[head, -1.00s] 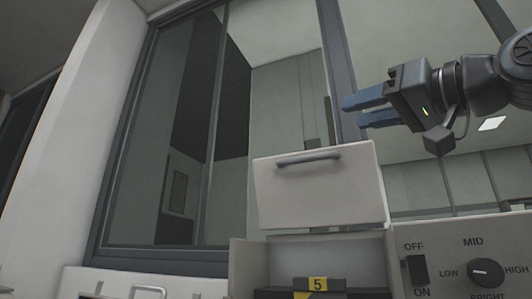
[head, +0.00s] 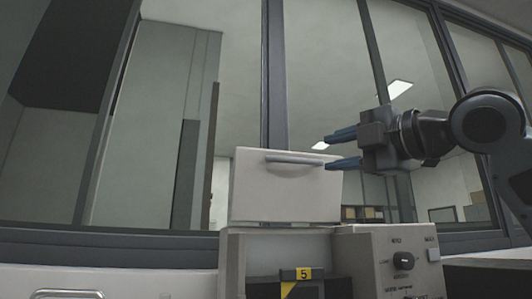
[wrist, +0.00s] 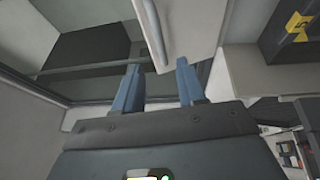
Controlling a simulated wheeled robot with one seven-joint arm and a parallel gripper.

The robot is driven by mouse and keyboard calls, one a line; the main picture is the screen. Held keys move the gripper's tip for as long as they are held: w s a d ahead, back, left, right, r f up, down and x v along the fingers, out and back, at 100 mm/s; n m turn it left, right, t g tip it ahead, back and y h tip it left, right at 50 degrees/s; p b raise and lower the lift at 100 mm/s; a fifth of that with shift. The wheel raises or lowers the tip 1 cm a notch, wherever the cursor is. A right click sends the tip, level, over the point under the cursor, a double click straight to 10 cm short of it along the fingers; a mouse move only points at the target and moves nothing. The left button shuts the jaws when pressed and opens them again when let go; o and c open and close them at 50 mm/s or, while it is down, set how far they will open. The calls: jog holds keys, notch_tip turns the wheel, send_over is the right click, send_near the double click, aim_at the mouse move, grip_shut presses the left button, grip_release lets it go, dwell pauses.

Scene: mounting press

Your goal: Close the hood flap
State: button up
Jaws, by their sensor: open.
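The hood flap (head: 285,195) is a pale panel with a grey bar handle (head: 293,160) near its top edge. It stands raised above the open front of the press (head: 330,240). My gripper (head: 343,150) is open and empty, with its blue fingers pointing left, at the right end of the handle in the head view. Whether the lower finger touches the flap I cannot tell. In the wrist view, the flap (wrist: 190,25) and its handle (wrist: 154,30) lie beyond and between the blue fingers (wrist: 157,85).
A yellow "5" label (head: 303,274) marks the dark inside of the press. A control panel with a black knob (head: 403,261) is to its right. Large framed windows (head: 275,75) stand behind. A pale cabinet (head: 110,281) is at the lower left.

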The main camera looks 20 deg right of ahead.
aim_at(301, 161)
jog(key=p+x, duration=0.1)
jog(key=x, duration=0.6)
jog(key=shift+w+a, duration=0.2)
jog(key=shift+w, duration=0.15)
jog(key=shift+c, duration=0.3)
grip_shut()
